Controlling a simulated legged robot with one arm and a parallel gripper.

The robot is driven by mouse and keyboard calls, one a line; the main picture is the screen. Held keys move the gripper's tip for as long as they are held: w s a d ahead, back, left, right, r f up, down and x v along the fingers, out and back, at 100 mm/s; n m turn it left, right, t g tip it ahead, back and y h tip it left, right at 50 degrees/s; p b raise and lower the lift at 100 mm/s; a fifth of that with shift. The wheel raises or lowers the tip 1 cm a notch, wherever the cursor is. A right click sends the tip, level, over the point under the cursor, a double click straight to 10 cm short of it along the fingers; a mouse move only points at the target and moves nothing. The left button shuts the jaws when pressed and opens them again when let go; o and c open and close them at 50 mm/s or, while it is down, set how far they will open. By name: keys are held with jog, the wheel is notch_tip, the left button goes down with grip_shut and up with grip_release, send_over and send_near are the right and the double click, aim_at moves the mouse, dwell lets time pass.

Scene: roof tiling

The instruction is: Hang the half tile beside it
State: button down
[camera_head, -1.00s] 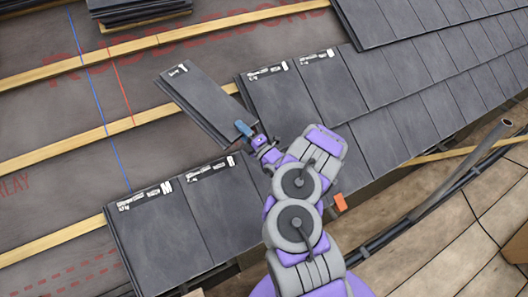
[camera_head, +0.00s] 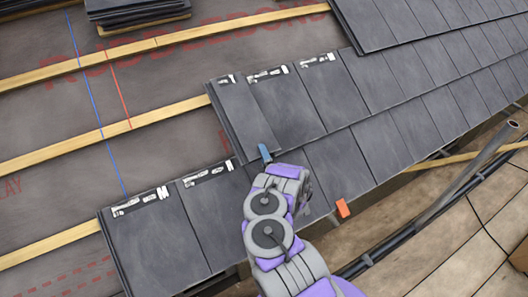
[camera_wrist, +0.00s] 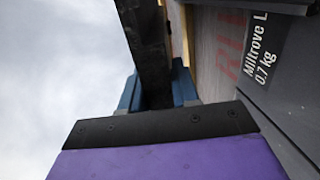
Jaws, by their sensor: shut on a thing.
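The half tile (camera_head: 237,117) is a narrow dark grey slab with a white label at its top. In the head view it lies along the left side of the end tile (camera_head: 287,105) of the upper course, its top end at the middle batten (camera_head: 165,118). I cannot tell whether it rests on the batten. My gripper (camera_head: 265,153) is at its lower end, shut on it. In the wrist view the blue fingers (camera_wrist: 155,92) pinch the dark tile edge (camera_wrist: 146,50); a labelled tile (camera_wrist: 285,75) shows at right.
A lower course of tiles (camera_head: 165,235) lies at the left front. A stack of tiles (camera_head: 135,10) sits at the top left. An orange block (camera_head: 342,208) is at the eave, with a pipe (camera_head: 470,175) and planks at right. Bare underlay with blue and red lines is at left.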

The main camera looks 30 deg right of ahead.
jog(key=shift+w+a+f, duration=0.2)
jog(key=shift+w+f, duration=0.15)
jog(key=shift+f, duration=0.1)
jog(key=shift+w+a+f, duration=0.15)
jog(key=shift+w+f, duration=0.2)
jog(key=shift+f, duration=0.1)
jog(key=shift+w+d+f, duration=0.2)
jog(key=shift+w+f, duration=0.4)
jog(key=shift+f, duration=0.2)
jog(key=shift+a, duration=0.15)
jog(key=shift+s+r, duration=0.15)
dwell(0.8)
jog(key=shift+f, duration=0.2)
dwell(0.8)
jog(key=c, duration=0.8)
grip_release()
jog(key=shift+o, duration=0.2)
